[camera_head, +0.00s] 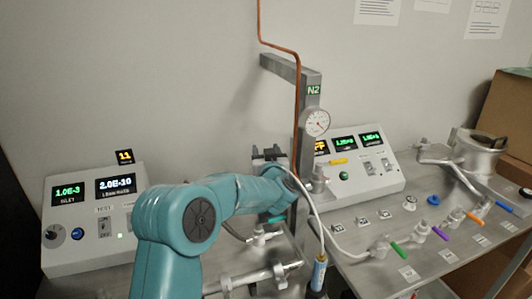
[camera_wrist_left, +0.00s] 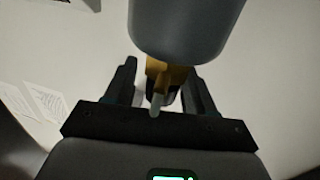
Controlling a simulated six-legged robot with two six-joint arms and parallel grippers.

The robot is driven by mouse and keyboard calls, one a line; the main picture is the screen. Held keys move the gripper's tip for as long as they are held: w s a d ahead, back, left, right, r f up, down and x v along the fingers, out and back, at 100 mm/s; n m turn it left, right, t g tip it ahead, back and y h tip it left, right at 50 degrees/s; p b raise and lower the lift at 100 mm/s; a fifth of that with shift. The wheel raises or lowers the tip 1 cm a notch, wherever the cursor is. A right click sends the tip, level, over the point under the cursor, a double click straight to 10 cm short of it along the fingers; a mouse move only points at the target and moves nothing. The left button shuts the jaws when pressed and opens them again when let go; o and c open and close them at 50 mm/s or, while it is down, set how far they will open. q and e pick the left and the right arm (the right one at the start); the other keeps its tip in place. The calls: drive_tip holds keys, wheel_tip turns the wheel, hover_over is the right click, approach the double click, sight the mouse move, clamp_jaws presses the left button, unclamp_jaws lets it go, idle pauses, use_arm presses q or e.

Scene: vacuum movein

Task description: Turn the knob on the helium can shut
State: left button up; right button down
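My teal left arm reaches across the head view to the grey post. My left gripper (camera_head: 268,154) is small and dark there, beside the post. In the left wrist view its two fingers (camera_wrist_left: 157,92) stand apart. A brass fitting with a small pale stem (camera_wrist_left: 157,85) lies between them, under a large grey cylinder (camera_wrist_left: 187,25). I cannot tell whether the fingers touch it, or whether this is the helium can and its knob. A small blue can with a pale label (camera_head: 319,272) stands upright at the lower middle, below a pale hose. My right gripper is not discernible.
A gauge (camera_head: 316,122) and copper pipe (camera_head: 297,85) are on the N2 post. Display boxes stand at left (camera_head: 85,235) and right (camera_head: 375,170). Pipework with coloured-handled valves (camera_head: 422,229) and a metal chamber (camera_head: 475,158) fill the right bench. Wall is behind.

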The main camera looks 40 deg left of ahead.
use_arm(q)
drive_tip(key=shift+d, duration=0.1)
drive_tip(key=b+v, duration=0.3)
drive_tip(key=v, duration=1.3)
drive_tip(key=shift+s, duration=0.15)
drive_tip(key=shift+f, duration=0.1)
drive_tip(key=shift+c, duration=0.2)
